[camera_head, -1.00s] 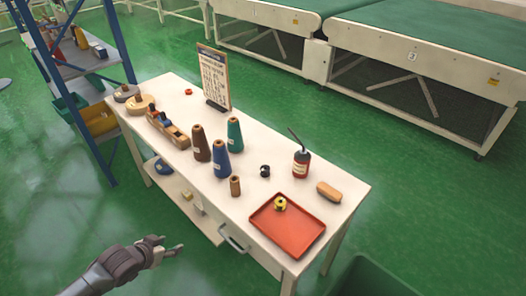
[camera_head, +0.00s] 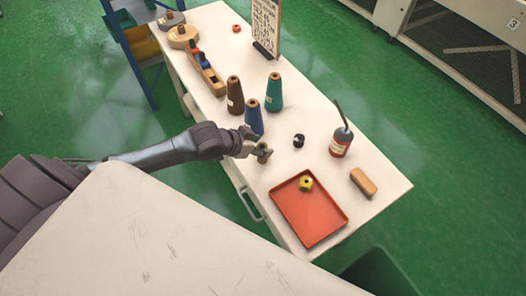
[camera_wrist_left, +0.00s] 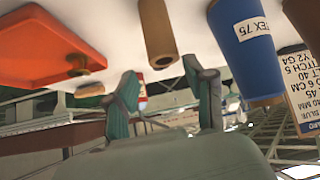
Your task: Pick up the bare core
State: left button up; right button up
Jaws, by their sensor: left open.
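The bare core (camera_head: 263,155) is a small brown tube standing upright on the white table near its front edge. My left gripper (camera_head: 257,147) is beside it in the head view, fingers overlapping it. In the left wrist view the core (camera_wrist_left: 157,32) shows ahead of the spread fingers of my left gripper (camera_wrist_left: 166,88), with clear space between fingers and core. The left gripper is open and empty. My right gripper is not in view.
Wound brown (camera_head: 235,95), blue (camera_head: 254,117) and green (camera_head: 274,92) cones stand behind the core. A red tray (camera_head: 310,222) holding a yellow spool (camera_head: 306,184) lies to the right. A black spool (camera_head: 298,141), a red bottle (camera_head: 341,142) and a tan block (camera_head: 363,181) stand farther right.

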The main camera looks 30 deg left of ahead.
aim_at(265, 147)
pick_arm(q)
jog(key=shift+w+d+f, duration=0.1)
jog(key=shift+w+f, duration=0.25)
jog(key=shift+f, duration=0.1)
jog(key=x, duration=0.3)
jog(key=shift+f+p, duration=0.4)
jog(key=shift+f, duration=0.05)
jog(key=shift+w+f, duration=0.3)
jog(key=shift+f, duration=0.1)
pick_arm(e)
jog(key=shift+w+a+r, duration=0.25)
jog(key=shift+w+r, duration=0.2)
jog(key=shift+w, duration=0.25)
pick_arm(q)
grip_shut()
